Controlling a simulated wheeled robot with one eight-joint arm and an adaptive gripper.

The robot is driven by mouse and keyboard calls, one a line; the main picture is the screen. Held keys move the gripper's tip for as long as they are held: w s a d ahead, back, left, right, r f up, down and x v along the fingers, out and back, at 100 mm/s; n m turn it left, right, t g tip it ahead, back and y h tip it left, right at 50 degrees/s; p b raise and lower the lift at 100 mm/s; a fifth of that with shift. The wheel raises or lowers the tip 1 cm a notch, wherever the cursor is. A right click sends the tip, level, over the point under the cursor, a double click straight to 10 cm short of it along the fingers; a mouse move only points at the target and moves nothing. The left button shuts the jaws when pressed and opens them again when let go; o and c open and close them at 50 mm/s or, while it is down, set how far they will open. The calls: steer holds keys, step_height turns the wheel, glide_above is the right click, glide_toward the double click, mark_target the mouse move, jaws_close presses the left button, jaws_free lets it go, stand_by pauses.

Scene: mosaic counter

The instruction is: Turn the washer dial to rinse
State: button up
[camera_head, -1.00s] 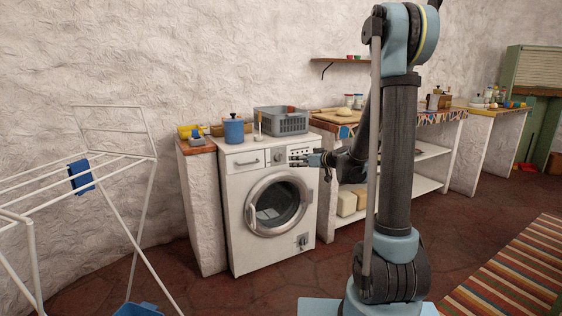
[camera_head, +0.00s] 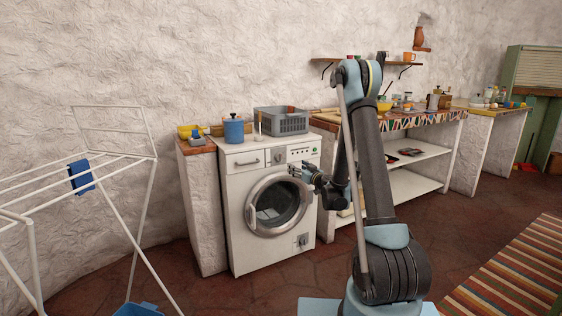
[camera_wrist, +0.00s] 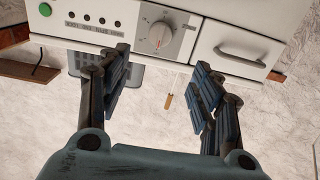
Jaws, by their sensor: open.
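The white washer (camera_head: 240,200) stands against the wall with its round door shut. Its grey dial (camera_head: 278,157) sits on the front panel, between the drawer (camera_head: 248,162) and a row of small buttons. My gripper (camera_head: 295,170) is just below and right of the dial in the head view, in front of the panel. In the wrist view, which shows the panel upside down, my open gripper (camera_wrist: 163,60) has the dial (camera_wrist: 159,34) ahead between its spread fingers. The fingers appear clear of the dial. The small dial labels are too blurred to read.
A grey basket (camera_head: 283,122) and a blue canister (camera_head: 234,131) stand on the washer. A white drying rack (camera_head: 140,205) is at the left. The counter (camera_head: 405,122) with shelves is right of the washer, behind my arm. Open floor lies in front.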

mark_target(281, 157)
steer(key=x, duration=1.6)
steer(key=shift+w+a, duration=0.15)
steer(key=shift+w, duration=0.05)
steer(key=c, duration=1)
steer(key=shift+a, duration=0.2)
steer(key=shift+c, duration=0.2)
steer(key=shift+d, duration=0.1)
